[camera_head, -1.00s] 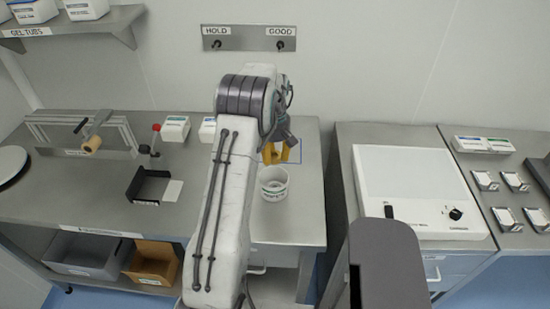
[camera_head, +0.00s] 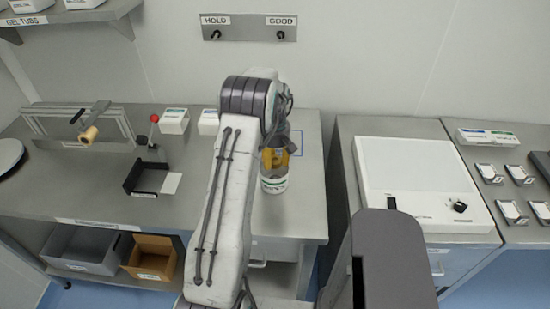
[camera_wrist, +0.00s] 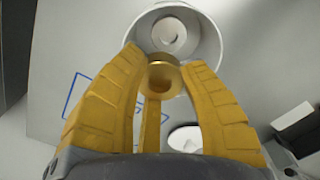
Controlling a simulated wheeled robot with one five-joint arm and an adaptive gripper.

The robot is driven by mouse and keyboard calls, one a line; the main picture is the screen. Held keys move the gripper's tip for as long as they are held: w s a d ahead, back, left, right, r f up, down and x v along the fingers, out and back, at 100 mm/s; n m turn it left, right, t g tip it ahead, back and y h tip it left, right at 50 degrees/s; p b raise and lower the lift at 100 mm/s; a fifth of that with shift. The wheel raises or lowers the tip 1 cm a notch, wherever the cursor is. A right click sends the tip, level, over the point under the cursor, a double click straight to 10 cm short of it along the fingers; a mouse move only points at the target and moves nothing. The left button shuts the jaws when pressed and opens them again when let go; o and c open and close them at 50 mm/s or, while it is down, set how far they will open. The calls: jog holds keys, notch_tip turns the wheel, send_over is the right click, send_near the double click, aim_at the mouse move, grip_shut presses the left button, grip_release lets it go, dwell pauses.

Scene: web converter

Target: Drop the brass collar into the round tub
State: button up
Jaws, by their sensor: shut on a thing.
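My gripper (camera_head: 277,160) has yellow fingers and points down over the round tub (camera_head: 273,186), a white tub with a printed label. In the wrist view my gripper (camera_wrist: 160,72) is shut on the brass collar (camera_wrist: 163,78), a short gold-coloured ring with a hole, held at the fingertips. The tub (camera_wrist: 216,50) opens just beyond the collar, and the collar overlaps its near rim in the picture. A pale round ring shape shows inside the tub. In the head view the collar is hidden by the fingers, and the exact height above the rim is hard to tell.
The tub stands on a steel bench (camera_head: 302,205) with a blue outlined square (camera_wrist: 85,92) near it. White boxes (camera_head: 175,121) and a black tray (camera_head: 146,178) are to the left. A white machine (camera_head: 420,180) stands right, across a gap.

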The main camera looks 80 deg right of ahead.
aim_at(275, 160)
jog(key=o, duration=1.2)
jog(key=shift+o, duration=0.2)
notch_tip(275, 160, up, 12)
dwell(0.7)
